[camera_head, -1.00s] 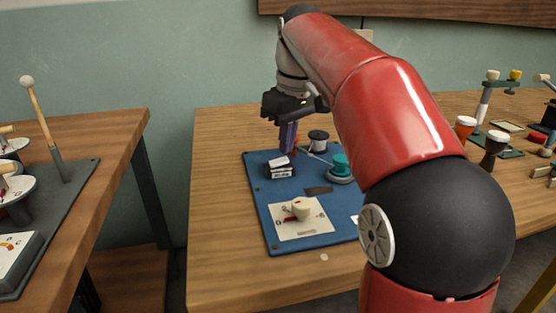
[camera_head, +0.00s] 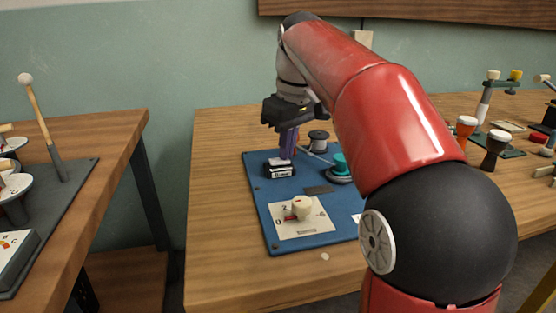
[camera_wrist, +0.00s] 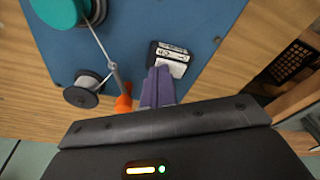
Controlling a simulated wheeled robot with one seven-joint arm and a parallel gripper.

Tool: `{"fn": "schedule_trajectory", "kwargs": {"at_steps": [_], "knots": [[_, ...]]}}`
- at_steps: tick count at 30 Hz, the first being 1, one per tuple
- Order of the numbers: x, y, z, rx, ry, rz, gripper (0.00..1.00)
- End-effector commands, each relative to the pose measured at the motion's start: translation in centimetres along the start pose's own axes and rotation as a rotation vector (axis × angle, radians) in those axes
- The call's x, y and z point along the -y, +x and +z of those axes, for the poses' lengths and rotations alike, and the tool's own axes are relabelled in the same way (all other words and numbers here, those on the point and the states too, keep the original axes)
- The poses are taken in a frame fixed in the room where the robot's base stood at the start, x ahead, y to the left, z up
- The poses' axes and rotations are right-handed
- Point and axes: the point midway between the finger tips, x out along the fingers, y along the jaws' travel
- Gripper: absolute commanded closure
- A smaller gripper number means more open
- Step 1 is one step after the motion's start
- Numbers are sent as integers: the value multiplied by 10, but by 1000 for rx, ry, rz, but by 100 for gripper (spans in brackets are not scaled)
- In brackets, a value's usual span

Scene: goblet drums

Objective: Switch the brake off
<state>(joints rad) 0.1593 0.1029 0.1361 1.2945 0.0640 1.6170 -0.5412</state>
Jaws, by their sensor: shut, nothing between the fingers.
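A small black switch block (camera_head: 280,171) with white, lettered faces sits at the back left of the blue board (camera_head: 262,205). Its lettering is too small to read, so I cannot confirm that it is the brake. My gripper (camera_head: 286,156) points down over the block's far side, with its purple fingers shut and empty. In the wrist view the fingertips (camera_wrist: 164,70) reach the block's near edge and appear to touch or nearly touch it. The block's white faces (camera_wrist: 172,60) show just beyond them. The fingers hide part of the block.
A beige knob (camera_head: 301,208) stands on a white marked plate at the board's front. Goblet drums (camera_head: 494,149) stand farther right.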

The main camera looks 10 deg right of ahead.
Motion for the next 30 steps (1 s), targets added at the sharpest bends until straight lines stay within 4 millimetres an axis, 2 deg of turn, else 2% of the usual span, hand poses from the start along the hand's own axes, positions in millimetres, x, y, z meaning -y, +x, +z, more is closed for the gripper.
{"fn": "schedule_trajectory", "kwargs": {"at_steps": [8, 30], "knots": [[0, -2, 0, 0, -1, 0, 100], [0, -56, -9, -2, -1, 1, 100]]}}
